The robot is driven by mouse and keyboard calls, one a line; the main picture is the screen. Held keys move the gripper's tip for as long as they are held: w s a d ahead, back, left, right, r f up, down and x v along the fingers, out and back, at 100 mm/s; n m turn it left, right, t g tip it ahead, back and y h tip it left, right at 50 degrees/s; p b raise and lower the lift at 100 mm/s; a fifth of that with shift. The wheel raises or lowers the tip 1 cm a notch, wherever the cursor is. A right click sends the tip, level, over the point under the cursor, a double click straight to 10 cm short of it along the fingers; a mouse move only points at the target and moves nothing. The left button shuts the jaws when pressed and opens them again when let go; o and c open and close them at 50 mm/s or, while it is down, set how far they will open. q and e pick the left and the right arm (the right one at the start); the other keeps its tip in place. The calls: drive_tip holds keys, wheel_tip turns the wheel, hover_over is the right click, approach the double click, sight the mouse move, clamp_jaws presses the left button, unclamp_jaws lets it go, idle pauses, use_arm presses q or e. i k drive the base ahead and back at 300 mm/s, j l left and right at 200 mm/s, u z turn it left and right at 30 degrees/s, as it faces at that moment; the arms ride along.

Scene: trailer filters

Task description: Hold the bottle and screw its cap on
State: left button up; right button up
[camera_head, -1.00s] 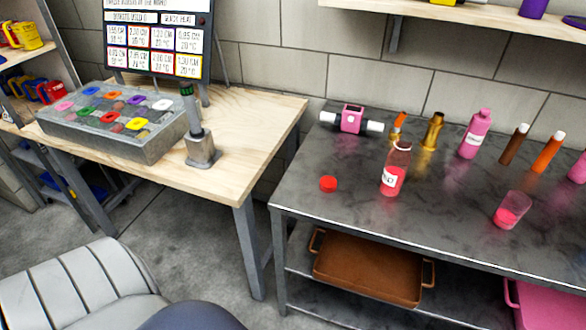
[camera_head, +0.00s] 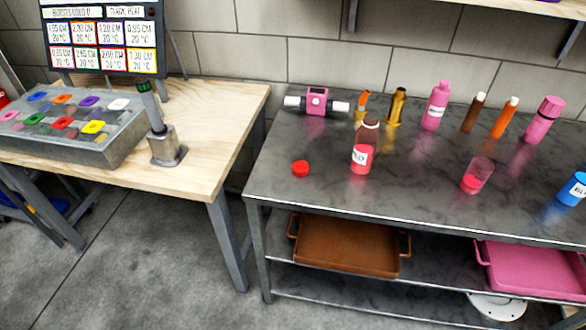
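A clear bottle (camera_head: 364,147) with red contents and a white label stands upright on the dark metal table. Its dark neck is at the top and no red cap is on it. A red cap (camera_head: 300,168) lies on the same table to the left of the bottle, apart from it and near the table's left side. Neither of my grippers shows in the head view.
The metal table (camera_head: 330,205) has clear room in front of the bottle. A wooden table (camera_head: 215,110) is at left.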

sight(367, 137)
drive_tip(key=l+u, duration=0.95)
drive_tip(key=l, duration=0.15)
drive_tip(key=l+u, duration=0.45)
drive_tip(key=k+l, duration=0.05)
